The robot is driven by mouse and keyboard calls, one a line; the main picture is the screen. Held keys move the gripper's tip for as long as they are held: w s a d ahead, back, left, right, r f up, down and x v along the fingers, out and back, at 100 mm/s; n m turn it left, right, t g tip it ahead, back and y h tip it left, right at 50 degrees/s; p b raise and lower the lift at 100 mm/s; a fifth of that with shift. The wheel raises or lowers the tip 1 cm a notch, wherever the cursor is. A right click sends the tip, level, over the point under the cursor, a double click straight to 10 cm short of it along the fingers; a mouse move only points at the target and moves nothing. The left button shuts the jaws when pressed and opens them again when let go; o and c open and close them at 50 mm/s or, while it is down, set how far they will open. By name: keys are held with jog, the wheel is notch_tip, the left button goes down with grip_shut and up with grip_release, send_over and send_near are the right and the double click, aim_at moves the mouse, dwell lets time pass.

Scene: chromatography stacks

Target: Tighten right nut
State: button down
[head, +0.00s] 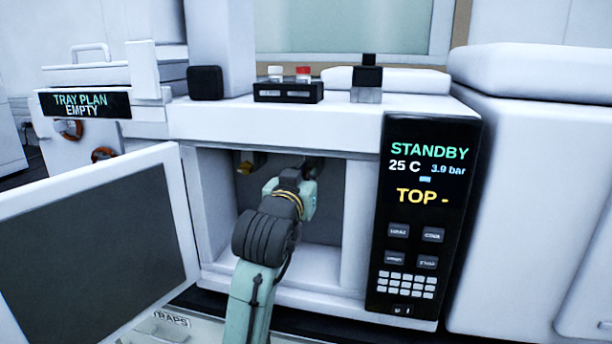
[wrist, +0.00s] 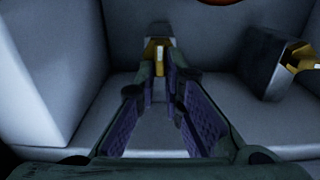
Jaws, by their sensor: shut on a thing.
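The right nut (wrist: 157,52) is a small brass-yellow fitting with a pale stripe, under a dark block inside the open oven. In the wrist view it sits between the tips of my gripper (wrist: 160,72), which is shut on it. In the head view my gripper (head: 304,186) reaches into the oven and hides the right nut. Another brass nut (head: 244,168) shows left of my gripper in the head view. It also shows at the right of the wrist view (wrist: 301,58), on a grey block, apart from the fingers.
The oven door (head: 95,250) stands open at the left. The oven's right wall and the control panel (head: 420,220), reading STANDBY, 25 C, 3.9 bar and "TOP -", are right of my arm. A tray with vials (head: 288,93) stands on top. The oven floor is clear.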

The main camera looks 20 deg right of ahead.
jog(key=shift+s+d+f+m+b, duration=0.15)
jog(key=shift+m+b, duration=0.95)
jog(key=shift+m, duration=1.9)
jog(key=shift+s+d+f+m+b, duration=0.2)
jog(key=shift+m+b, duration=0.85)
jog(key=shift+m, duration=1.95)
jog(key=shift+d+f+m+b, duration=0.25)
jog(key=shift+m+b, duration=0.85)
jog(key=shift+m, duration=1.9)
jog(key=shift+a, duration=0.1)
jog(key=c, duration=1.7)
grip_release()
jog(key=shift+s, duration=0.1)
